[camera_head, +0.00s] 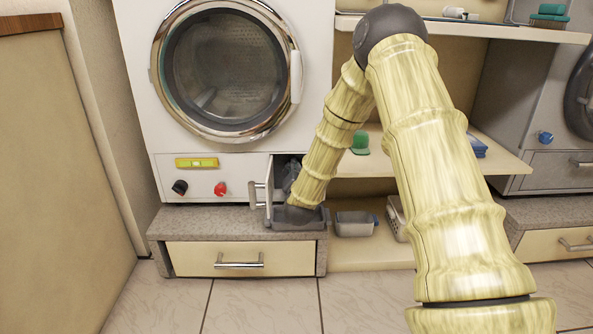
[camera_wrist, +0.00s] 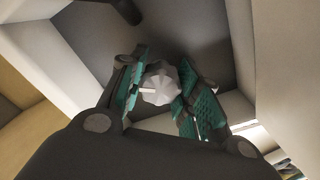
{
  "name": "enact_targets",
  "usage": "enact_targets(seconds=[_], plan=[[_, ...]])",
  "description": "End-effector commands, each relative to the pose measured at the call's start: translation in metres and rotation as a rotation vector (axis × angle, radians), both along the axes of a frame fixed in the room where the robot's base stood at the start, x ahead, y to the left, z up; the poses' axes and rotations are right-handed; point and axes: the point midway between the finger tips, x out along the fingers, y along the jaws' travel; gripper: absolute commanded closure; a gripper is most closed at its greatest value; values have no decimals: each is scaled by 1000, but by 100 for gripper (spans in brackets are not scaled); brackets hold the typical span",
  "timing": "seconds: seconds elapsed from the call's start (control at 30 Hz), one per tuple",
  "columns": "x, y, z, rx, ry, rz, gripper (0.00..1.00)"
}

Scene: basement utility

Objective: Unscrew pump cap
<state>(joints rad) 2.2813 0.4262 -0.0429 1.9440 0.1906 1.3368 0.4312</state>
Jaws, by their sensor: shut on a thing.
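The pump cap (camera_wrist: 163,84) is a light grey, faceted knob in the middle of the wrist view, inside the dark recess at the washing machine's lower right. My gripper (camera_wrist: 164,80) has its green ribbed pads on either side of the cap and is shut on it. In the head view my gripper (camera_head: 291,178) is at the open service hatch, mostly hidden behind my forearm; the cap cannot be seen there. The small hatch door (camera_head: 265,194) stands open on the left of the opening.
The washing machine (camera_head: 225,150) stands on a grey plinth (camera_head: 200,221) with a drawer. A dark grey tray (camera_head: 300,221) lies below the hatch. A grey container (camera_head: 355,229) and a light basket (camera_head: 397,222) stand to the right. Shelves hold small items.

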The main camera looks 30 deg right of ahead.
Motion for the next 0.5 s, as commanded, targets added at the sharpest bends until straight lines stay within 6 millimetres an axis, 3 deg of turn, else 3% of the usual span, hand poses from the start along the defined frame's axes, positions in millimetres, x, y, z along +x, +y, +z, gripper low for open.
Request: enact_targets(seconds=[0.5], plan=[[-1,0,5,-131,83,0,91]])
